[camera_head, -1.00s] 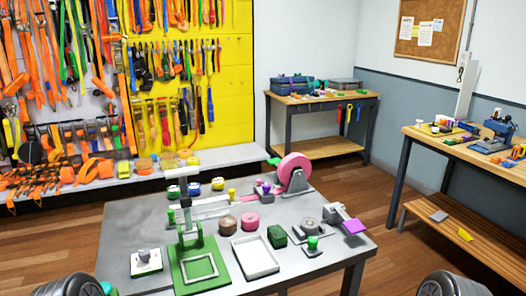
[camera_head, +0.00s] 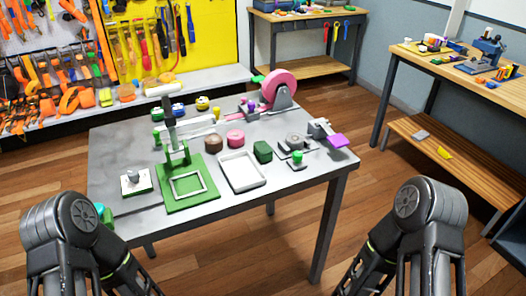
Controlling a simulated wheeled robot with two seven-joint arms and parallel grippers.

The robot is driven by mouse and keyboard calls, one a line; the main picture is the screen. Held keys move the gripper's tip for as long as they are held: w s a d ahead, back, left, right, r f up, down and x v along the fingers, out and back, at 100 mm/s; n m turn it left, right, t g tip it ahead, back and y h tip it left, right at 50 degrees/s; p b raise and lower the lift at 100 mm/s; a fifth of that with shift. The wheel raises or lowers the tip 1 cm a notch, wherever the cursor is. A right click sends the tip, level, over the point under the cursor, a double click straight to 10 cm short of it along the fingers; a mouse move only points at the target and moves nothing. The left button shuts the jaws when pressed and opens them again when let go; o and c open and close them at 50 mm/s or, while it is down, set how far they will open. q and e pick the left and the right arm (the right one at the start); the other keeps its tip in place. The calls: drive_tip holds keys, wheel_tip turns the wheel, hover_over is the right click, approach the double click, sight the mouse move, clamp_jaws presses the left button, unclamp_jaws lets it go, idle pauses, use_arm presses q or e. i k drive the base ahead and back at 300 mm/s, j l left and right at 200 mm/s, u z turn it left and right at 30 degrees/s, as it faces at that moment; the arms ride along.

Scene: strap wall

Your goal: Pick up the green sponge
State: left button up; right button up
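A dark green block (camera_head: 263,152), which looks like the green sponge, lies on the grey table, right of a white tray (camera_head: 242,172). It is apart from the tray by a narrow gap. Its top and front face show, and nothing covers it. My two arms show at the bottom left and bottom right, in front of the table and well away from the block. Both grippers are below the picture's edge.
The grey table (camera_head: 118,150) also holds a green plate with a white frame (camera_head: 187,186), a brown round piece (camera_head: 213,142), a pink one (camera_head: 235,139), a pink wheel (camera_head: 280,88) and a tape-like device (camera_head: 294,143). Wooden floor lies free around it. A wooden workbench (camera_head: 455,75) stands right.

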sight(263, 151)
drive_tip(key=l+u, duration=0.15)
drive_tip(key=u, duration=0.7)
drive_tip(key=l+u, duration=0.35)
drive_tip(key=k+l+u, duration=0.2)
drive_tip(key=l+u, duration=0.15)
drive_tip(key=k+l+u, duration=0.2)
drive_tip(key=l+u, duration=0.15)
drive_tip(key=l, duration=0.15)
drive_tip(key=k+l, duration=0.25)
drive_tip(key=l, duration=0.2)
drive_tip(key=k+l, duration=0.25)
drive_tip(key=l, duration=0.2)
drive_tip(key=u, duration=0.05)
